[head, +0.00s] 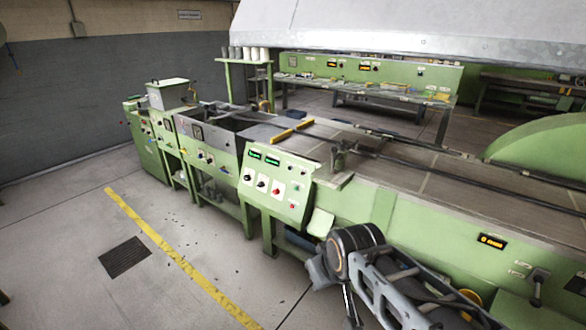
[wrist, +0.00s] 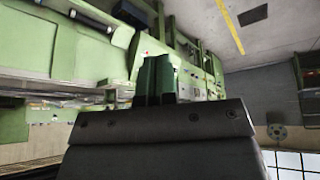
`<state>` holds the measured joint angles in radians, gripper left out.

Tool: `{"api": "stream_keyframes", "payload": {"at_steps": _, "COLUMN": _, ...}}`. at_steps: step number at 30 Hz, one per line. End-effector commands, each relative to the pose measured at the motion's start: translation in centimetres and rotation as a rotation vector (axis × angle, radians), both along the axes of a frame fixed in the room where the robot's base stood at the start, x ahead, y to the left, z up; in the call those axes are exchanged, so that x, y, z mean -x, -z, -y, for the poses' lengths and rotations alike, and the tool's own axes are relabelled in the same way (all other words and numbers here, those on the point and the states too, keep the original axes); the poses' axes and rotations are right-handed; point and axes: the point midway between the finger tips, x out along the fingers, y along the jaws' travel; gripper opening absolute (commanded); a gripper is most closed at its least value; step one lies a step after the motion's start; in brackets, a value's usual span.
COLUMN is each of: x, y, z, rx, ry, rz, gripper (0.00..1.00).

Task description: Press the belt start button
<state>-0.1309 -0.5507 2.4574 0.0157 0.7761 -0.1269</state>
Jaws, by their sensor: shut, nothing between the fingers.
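A sloped green control panel (head: 275,185) stands at the front of the extruder line in the head view. It has two green-lit displays (head: 263,158), a row of round knobs or buttons (head: 262,184) in dark and red, and small buttons at its right side. The labels are too small to read, so I cannot tell which is the belt start button. My gripper shows in the wrist view (wrist: 157,62) with its fingers together and nothing between them. In the head view my arm is right of and below the panel, apart from it; the fingertips are not clear there.
The long conveyor bed (head: 410,185) runs to the right behind the panel. An orange display (head: 492,242) and a dark lever (head: 538,285) sit on the right front. A yellow floor line (head: 170,250) and a floor grate (head: 125,257) lie left, with open floor.

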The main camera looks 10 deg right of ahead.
Motion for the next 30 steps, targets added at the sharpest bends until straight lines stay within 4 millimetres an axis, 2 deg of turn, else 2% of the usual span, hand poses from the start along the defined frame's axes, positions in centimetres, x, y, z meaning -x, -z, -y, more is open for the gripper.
{"api": "stream_keyframes", "payload": {"at_steps": 1, "x": 0.4, "y": -4.9, "z": 0.6, "rx": -0.005, "ry": 0.029, "rz": 0.006, "gripper": 0.00}}
{"api": "stream_keyframes", "payload": {"at_steps": 3, "x": 0.9, "y": -8.0, "z": 1.1, "rx": -0.010, "ry": 0.064, "rz": 0.008, "gripper": 0.00}}
{"api": "stream_keyframes", "payload": {"at_steps": 9, "x": 2.2, "y": -15.1, "z": 2.5, "rx": -0.025, "ry": 0.153, "rz": 0.016, "gripper": 0.00}}
{"api": "stream_keyframes", "payload": {"at_steps": 12, "x": 2.7, "y": -17.5, "z": 3.1, "rx": -0.032, "ry": 0.185, "rz": 0.017, "gripper": 0.00}}
{"api": "stream_keyframes", "payload": {"at_steps": 15, "x": 3.1, "y": -19.2, "z": 3.4, "rx": -0.036, "ry": 0.210, "rz": 0.020, "gripper": 0.00}}
{"api": "stream_keyframes", "payload": {"at_steps": 19, "x": 3.4, "y": -20.4, "z": 3.7, "rx": -0.039, "ry": 0.230, "rz": 0.020, "gripper": 0.00}}
{"api": "stream_keyframes", "payload": {"at_steps": 30, "x": 3.6, "y": -20.8, "z": 3.8, "rx": -0.043, "ry": 0.243, "rz": 0.021, "gripper": 0.00}}
